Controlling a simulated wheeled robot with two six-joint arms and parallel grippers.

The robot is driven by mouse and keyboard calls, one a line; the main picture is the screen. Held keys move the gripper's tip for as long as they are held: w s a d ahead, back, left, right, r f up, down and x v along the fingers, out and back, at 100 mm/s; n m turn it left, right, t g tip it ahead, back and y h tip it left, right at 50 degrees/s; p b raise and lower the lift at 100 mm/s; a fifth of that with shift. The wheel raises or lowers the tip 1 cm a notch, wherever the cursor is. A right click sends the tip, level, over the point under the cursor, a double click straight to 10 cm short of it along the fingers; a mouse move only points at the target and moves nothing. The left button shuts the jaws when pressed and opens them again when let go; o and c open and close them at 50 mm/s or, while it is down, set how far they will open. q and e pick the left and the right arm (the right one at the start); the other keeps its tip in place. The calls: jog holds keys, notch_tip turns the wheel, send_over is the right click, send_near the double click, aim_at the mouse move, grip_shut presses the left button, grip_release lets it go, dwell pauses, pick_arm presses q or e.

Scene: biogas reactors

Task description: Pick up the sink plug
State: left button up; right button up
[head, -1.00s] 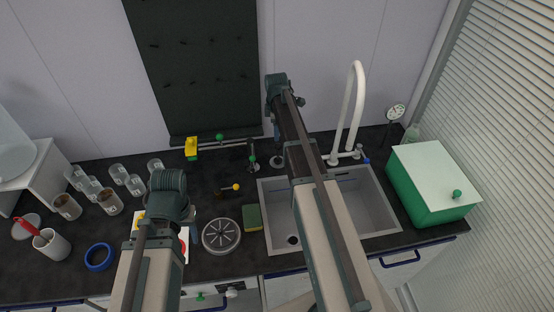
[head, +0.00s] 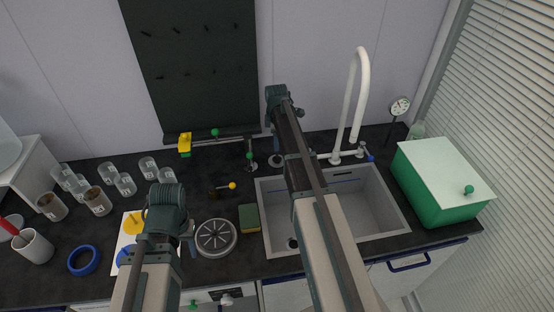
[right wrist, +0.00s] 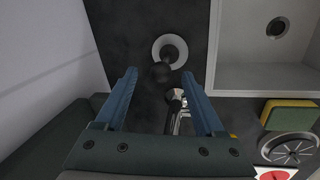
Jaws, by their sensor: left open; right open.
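The thing I take for the sink plug (head: 275,161) is a pale round disc on the dark worktop, just behind the sink's back left corner. In the right wrist view the plug (right wrist: 171,47) shows as a pale disc with a dark knob on it, beyond the fingertips. My right gripper (right wrist: 159,75) is open and empty above the worktop, with the plug slightly right of the gap's middle. The right gripper also shows in the head view (head: 276,128), partly hidden by its arm. My left gripper (head: 167,222) is open above the white sheet, its fingers largely hidden.
The sink (head: 375,212) lies right of the plug. A stand with a green ball (head: 250,157) is close on its left. A sponge (head: 250,218), a round strainer (head: 216,238), a blue ring (head: 84,260) and several beakers lie further left. A white tap (head: 360,95) rises behind the sink.

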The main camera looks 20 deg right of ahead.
pick_arm(q)
notch_tip(320, 180, down, 3)
jog(key=shift+f+b, duration=0.15)
jog(key=shift+b, duration=1)
pick_arm(e)
jog(key=f, duration=0.3)
jog(key=shift+w+d+f, duration=0.15)
jog(key=shift+w, duration=0.1)
jog(key=shift+c, duration=0.2)
grip_shut()
